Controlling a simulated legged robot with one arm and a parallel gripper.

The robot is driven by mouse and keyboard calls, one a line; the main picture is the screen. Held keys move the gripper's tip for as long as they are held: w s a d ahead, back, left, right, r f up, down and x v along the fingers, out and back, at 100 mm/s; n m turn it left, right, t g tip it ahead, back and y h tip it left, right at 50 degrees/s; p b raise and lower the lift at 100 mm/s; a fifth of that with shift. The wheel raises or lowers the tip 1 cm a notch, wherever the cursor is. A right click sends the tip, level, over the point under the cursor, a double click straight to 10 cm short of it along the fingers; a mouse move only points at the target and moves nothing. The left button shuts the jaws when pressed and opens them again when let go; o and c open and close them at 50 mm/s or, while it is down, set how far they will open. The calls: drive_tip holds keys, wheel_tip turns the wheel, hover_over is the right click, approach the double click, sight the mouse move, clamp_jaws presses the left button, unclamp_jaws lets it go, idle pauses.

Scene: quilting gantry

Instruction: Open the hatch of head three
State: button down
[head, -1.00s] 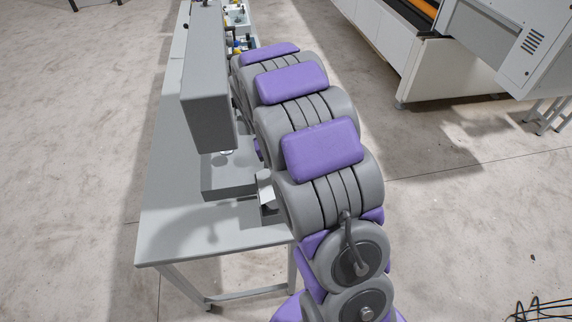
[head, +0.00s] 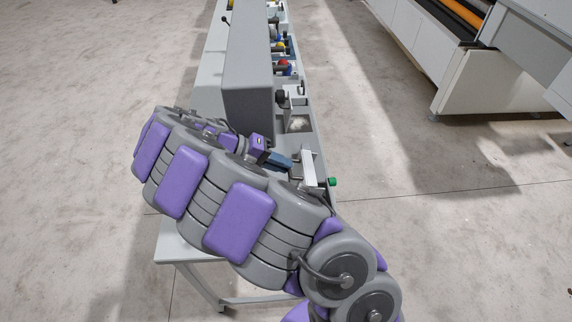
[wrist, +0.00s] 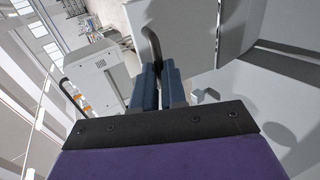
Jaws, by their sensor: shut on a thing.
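My gripper (wrist: 160,85) has blue fingers, closed around the lower end of a dark, bent handle (wrist: 151,42) in the wrist view. The handle lies against a light grey panel (wrist: 185,25), which looks like the hatch. In the head view, my gripper (head: 282,160) reaches right from under my arm, beside a pale upright plate (head: 309,168) at the near end of the machine. My arm hides part of the bench and machine there. I cannot tell whether the hatch is ajar, and no head number is readable.
A tall grey machine housing (head: 248,75) stands just behind my gripper. A green button (head: 333,182) is right of the plate. Colored parts, including a red one (head: 285,66), line the bench farther back. A white machine (head: 470,80) stands at the right, with clear floor between.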

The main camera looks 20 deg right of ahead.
drive_tip(key=shift+w+a+f+b, duration=0.1)
drive_tip(key=shift+a+f+b, duration=0.15)
drive_tip(key=shift+a, duration=0.2)
drive_tip(key=shift+a+f+b, duration=0.1)
drive_tip(key=shift+a+f, duration=0.2)
drive_tip(key=shift+a, duration=0.1)
drive_tip(key=shift+a+f, duration=0.1)
drive_tip(key=shift+a, duration=0.1)
drive_tip(key=c, duration=1.4)
unclamp_jaws()
drive_tip(key=shift+w+d, duration=0.15)
drive_tip(key=shift+d, duration=0.1)
drive_tip(key=shift+o, duration=1.1)
drive_tip(key=shift+d, duration=0.15)
drive_tip(key=shift+a, duration=0.2)
